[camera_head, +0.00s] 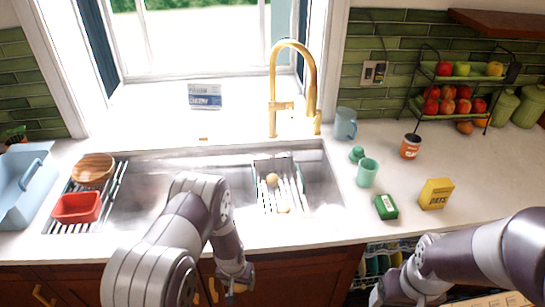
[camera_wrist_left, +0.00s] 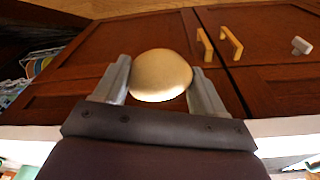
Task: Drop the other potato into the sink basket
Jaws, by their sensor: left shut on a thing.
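My left gripper (camera_head: 232,284) hangs low in front of the sink cabinet, below the counter edge. In the left wrist view it (camera_wrist_left: 160,90) is shut on a pale tan potato (camera_wrist_left: 161,74), which sits between its two fingers. The sink basket (camera_head: 294,189) is a wire rack in the right part of the sink, behind and right of my left gripper. A brownish round potato (camera_head: 272,180) lies in it, and a second tan thing (camera_head: 283,210) shows at its near end. My right gripper (camera_head: 395,292) is low at the right; its fingers are unclear.
The counter's front edge (camera_head: 300,240) lies between my left gripper and the sink. A tall gold faucet (camera_head: 274,90) stands behind the basket. A red bowl (camera_head: 77,208) is at the left.

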